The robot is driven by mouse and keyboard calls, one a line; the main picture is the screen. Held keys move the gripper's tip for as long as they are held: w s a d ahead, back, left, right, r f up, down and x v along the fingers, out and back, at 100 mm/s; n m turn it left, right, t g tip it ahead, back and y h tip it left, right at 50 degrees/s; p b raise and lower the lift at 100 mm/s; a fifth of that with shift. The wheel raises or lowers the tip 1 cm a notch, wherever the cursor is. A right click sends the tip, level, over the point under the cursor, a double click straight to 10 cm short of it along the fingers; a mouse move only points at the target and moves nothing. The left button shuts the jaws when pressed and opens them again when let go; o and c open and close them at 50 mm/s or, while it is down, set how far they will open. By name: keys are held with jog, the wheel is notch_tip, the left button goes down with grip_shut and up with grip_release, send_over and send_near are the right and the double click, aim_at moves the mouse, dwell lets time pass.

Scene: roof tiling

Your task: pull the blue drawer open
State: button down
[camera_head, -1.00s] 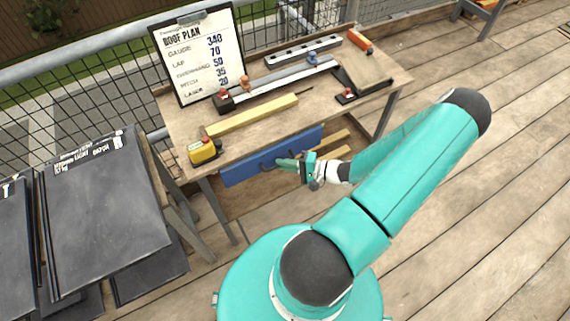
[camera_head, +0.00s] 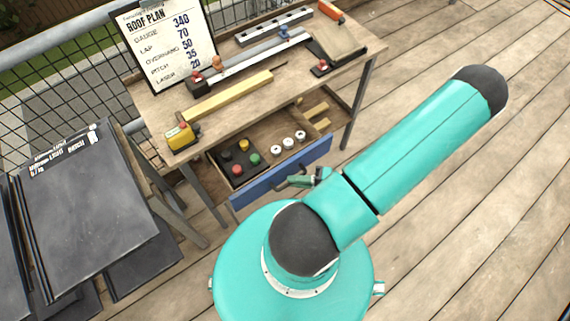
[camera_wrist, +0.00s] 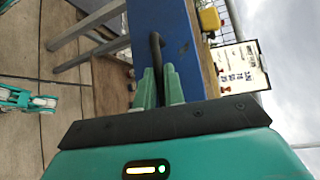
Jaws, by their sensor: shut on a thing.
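The blue drawer (camera_head: 262,186) stands pulled out from under the wooden workbench (camera_head: 160,110), in the middle of the head view. Its open inside shows a black tray (camera_head: 230,170) with several coloured round pieces and a few white round pieces (camera_head: 288,142) beside it. My gripper (camera_head: 296,182) is at the drawer front, partly hidden by my arm. In the wrist view its two green fingers (camera_wrist: 160,88) are shut on the dark drawer handle (camera_wrist: 155,48), with the blue front (camera_wrist: 178,40) behind it.
On the bench are a yellow tool (camera_head: 180,136), a yellow wooden batten (camera_head: 228,96) and a roof plan board (camera_head: 168,45). Dark roofing sheets (camera_head: 85,215) lean at the left. Open deck boards (camera_head: 460,210) lie to the right.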

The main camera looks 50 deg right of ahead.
jog(key=shift+s+a, duration=0.3)
jog(key=shift+s, duration=0.7)
jog(key=shift+s+a, duration=0.25)
jog(key=shift+s, duration=0.75)
jog(key=c, duration=1.5)
grip_release()
jog(key=v, duration=1.3)
jog(key=shift+s+d, duration=0.25)
jog(key=shift+s, duration=0.05)
